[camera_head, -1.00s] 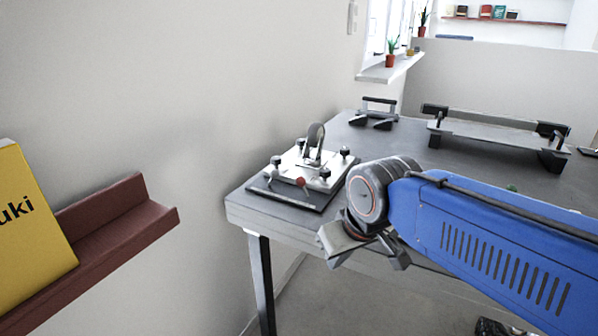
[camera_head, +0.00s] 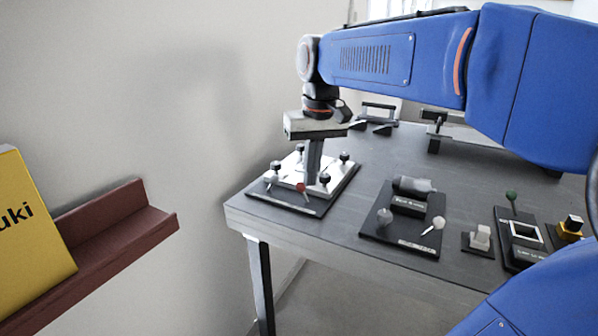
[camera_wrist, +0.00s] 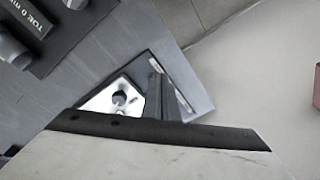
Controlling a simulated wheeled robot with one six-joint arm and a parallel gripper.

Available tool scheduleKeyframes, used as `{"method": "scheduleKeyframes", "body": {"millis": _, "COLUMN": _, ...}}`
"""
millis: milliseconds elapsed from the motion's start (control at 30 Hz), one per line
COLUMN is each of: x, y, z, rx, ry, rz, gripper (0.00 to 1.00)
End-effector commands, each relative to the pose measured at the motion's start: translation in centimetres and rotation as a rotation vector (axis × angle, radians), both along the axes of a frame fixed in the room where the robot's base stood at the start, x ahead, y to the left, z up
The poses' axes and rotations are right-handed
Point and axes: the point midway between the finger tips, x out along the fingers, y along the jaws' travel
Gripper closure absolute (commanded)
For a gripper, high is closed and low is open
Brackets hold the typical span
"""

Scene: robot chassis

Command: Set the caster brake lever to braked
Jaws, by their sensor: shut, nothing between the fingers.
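The caster unit is a white plate (camera_head: 335,178) with several black knobs, on a dark base (camera_head: 296,206) at the table's left corner. A small red knob (camera_head: 301,187), apparently the brake lever's end, shows at its front. My gripper (camera_head: 313,180) points down over the plate, its fingers shut and empty, just right of the red knob in the picture. I cannot tell whether they touch anything. The caster wheel is hidden behind my gripper. In the wrist view my fingers (camera_wrist: 158,72) lie across the plate (camera_wrist: 115,97), part of which shows; the red knob is not visible there.
Right of the caster, a dark board (camera_head: 371,228) carries a grey cylinder and knobs. A maroon shelf (camera_head: 110,235) with a yellow book (camera_head: 30,240) is at left.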

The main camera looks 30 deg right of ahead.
Motion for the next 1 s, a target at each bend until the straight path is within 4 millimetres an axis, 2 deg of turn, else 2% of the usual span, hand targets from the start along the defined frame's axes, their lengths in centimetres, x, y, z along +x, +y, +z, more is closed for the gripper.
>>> {"method": "scheduleKeyframes", "body": {"millis": 33, "x": 1.1, "y": -0.2, "z": 0.5, "rx": 0.004, "ry": 0.016, "rz": -0.006, "gripper": 1.0}}
{"method": "scheduleKeyframes", "body": {"millis": 300, "x": 6.2, "y": -1.3, "z": 2.9, "rx": 0.027, "ry": 0.103, "rz": -0.034, "gripper": 1.0}}
{"method": "scheduleKeyframes", "body": {"millis": 600, "x": 11.6, "y": -2.7, "z": 4.7, "rx": 0.053, "ry": 0.199, "rz": -0.063, "gripper": 1.0}}
{"method": "scheduleKeyframes", "body": {"millis": 800, "x": 14.1, "y": -3.5, "z": 5.3, "rx": 0.065, "ry": 0.243, "rz": -0.075, "gripper": 1.0}}
{"method": "scheduleKeyframes", "body": {"millis": 1000, "x": 15.1, "y": -3.8, "z": 5.5, "rx": 0.071, "ry": 0.263, "rz": -0.079, "gripper": 1.0}}
